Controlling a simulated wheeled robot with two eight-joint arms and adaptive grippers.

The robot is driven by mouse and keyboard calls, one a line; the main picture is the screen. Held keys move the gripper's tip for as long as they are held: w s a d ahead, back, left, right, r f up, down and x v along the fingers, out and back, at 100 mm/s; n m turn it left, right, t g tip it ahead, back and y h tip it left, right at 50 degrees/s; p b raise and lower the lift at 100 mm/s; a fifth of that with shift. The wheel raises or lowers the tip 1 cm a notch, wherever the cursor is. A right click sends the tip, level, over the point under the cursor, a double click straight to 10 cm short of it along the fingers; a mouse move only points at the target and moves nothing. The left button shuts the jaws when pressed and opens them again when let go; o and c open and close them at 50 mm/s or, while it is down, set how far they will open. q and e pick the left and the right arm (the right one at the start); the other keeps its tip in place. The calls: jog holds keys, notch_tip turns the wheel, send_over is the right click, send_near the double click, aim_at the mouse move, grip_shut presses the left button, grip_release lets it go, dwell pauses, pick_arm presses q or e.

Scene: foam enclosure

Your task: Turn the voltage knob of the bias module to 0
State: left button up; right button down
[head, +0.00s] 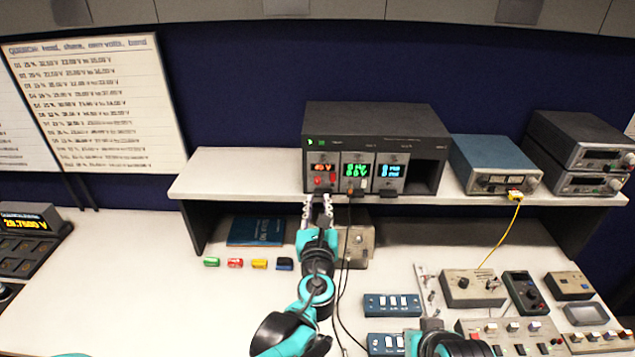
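A dark rack unit (372,118) stands on the raised shelf and holds several modules side by side. The left module (324,170) has a red display and red controls below it. The middle module (357,171) has a green display, the right one (391,171) a blue display. I cannot read which is the bias module, nor a knob's setting. My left gripper (317,200) is just below and in front of the left module, fingers pointing up at it. They look apart, with nothing seen between them. My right arm shows at the bottom; its gripper is not clear.
Dark cables hang from the middle module beside my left arm. The shelf (230,175) edge runs across. A blue instrument (494,165) with a yellow cable stands right of the rack. Control boxes crowd the lower right; the left worktop (140,290) is mostly clear.

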aim_at(318, 183)
pick_arm(q)
jog(key=w, duration=0.7)
jog(key=shift+w+a+b, duration=0.2)
jog(key=shift+b, duration=0.15)
grip_shut()
